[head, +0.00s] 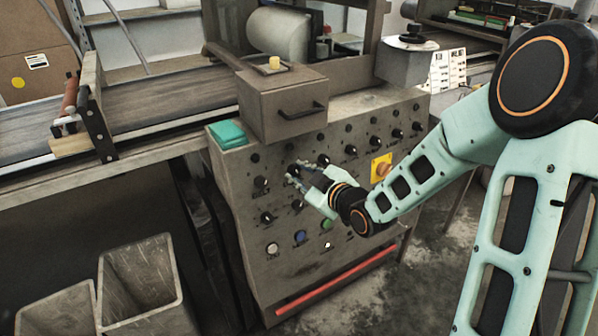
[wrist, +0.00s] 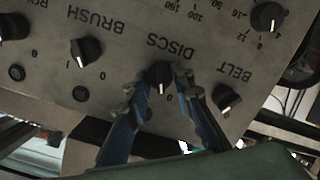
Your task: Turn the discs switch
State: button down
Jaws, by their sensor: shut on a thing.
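The discs switch (wrist: 161,74) is a small black knob with a white mark, beside the upside-down DISCS label (wrist: 170,47) in the wrist view. Its white mark points towards the 0. My gripper (wrist: 158,84) has one finger on each side of the knob and is shut on it. In the head view my gripper (head: 300,176) reaches the control panel (head: 240,195) from the right. The fingers and wrist hide the knob there.
In the wrist view the belt knob (wrist: 227,97) is close on the right and the brush knob (wrist: 86,50) is on the left. In the head view a yellow emergency-stop plate (head: 376,175) is near my wrist. Grey bins (head: 141,245) stand at lower left.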

jog(key=m+y+p, duration=0.1)
jog(key=m+p, duration=0.2)
jog(key=m, duration=0.2)
jog(key=shift+d+r+m, duration=0.1)
jog(key=shift+m, duration=0.3)
jog(key=shift+w+m+g+p, duration=0.1)
jog(key=shift+m+g+p, duration=0.2)
jog(key=shift+m+p, duration=1.25)
jog(key=shift+m, duration=0.45)
jog(key=c, duration=1.7)
grip_release()
jog(key=shift+d, duration=0.1)
jog(key=v, duration=1.1)
jog(key=shift+s+d+f, duration=0.2)
jog(key=shift+s+d, duration=0.1)
jog(key=shift+s, duration=0.1)
